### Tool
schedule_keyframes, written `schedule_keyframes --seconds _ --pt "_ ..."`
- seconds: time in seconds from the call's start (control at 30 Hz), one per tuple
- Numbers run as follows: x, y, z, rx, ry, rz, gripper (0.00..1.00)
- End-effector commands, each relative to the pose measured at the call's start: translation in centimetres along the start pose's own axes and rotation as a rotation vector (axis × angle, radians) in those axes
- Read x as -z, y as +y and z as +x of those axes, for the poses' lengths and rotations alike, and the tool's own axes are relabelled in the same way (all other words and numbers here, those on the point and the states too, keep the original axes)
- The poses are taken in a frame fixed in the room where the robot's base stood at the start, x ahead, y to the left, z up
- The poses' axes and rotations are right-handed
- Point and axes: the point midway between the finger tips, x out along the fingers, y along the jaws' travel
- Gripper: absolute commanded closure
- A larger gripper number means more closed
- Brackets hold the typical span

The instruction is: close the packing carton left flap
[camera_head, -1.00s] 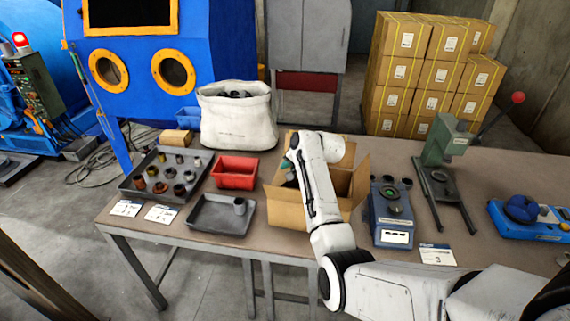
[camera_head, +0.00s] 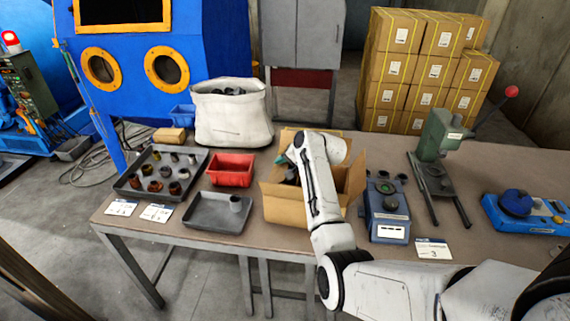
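The packing carton (camera_head: 285,209) stands open on the workbench, just right of the centre of the bench's left half. Its right flap (camera_head: 356,182) sticks up and outward, and a back flap shows behind my arm. The left side of the carton is close to my gripper (camera_head: 290,172), which is at the carton's upper left opening. My white forearm and wrist cover much of the carton, so the left flap's angle is hard to tell. The fingers are small, dark and mostly hidden; I cannot see whether they are open or touching the flap.
A red bin (camera_head: 231,170) and a grey tray (camera_head: 218,212) stand close left of the carton. A white sack (camera_head: 232,118) is behind. A blue scale-like device (camera_head: 387,212) and a green press (camera_head: 437,150) stand to the right. Stacked cartons (camera_head: 420,70) are beyond the bench.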

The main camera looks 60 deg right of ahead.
Motion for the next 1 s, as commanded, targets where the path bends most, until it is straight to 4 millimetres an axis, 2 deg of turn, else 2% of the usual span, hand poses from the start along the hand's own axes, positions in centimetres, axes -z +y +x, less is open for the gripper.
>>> schedule_keyframes --seconds 0.37,0.53,0.8,1.0 --pt "0.0 0.0 -0.6 0.0 0.0 0.0 0.71" --pt "0.0 0.1 -2.8 0.0 0.002 -0.002 0.71" --pt "0.0 0.0 -7.6 0.001 0.002 -0.002 0.71" --pt "0.0 0.1 -10.0 0.0 0.002 0.0 0.71"
